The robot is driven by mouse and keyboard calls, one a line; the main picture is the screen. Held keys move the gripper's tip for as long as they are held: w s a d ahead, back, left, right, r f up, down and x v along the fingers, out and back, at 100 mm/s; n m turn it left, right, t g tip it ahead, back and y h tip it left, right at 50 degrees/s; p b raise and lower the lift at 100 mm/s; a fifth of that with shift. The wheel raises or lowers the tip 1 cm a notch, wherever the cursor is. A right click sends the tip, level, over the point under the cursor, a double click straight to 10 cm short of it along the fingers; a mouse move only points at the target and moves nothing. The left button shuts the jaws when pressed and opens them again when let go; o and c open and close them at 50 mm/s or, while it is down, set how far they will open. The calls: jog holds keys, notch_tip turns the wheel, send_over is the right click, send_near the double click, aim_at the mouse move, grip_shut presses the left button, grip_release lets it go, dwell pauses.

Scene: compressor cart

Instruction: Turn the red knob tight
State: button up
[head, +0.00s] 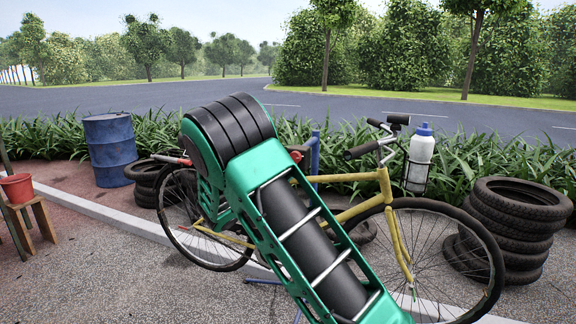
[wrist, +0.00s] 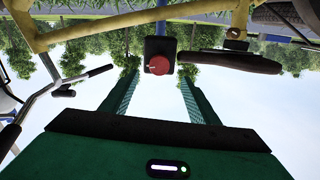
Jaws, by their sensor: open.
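The red knob (wrist: 159,65) sits on the front of a black block (wrist: 160,46) in the wrist view, with a pale mark on its face. The block joins a blue post above it in that picture, which is upside down. My gripper (wrist: 158,79) is open, its two green fingers apart to the left and right of the knob's line. The knob appears ahead between the fingertips, with nothing held; contact cannot be told. In the head view, a small red and black part (head: 297,153) shows at the blue stand (head: 315,155), partly behind my arm, which hides my fingers.
A yellow bicycle (head: 355,183) stands around the work area, its handlebar and a white bottle (head: 421,158) to the right. Stacked tyres (head: 512,225) stand far right. A blue barrel (head: 108,149) and a red bucket (head: 16,188) are left. Paving at front left is clear.

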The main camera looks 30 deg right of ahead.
aim_at(294, 160)
jog(key=x, duration=1)
jog(key=shift+w+d, duration=0.2)
jog(key=shift+d, duration=0.05)
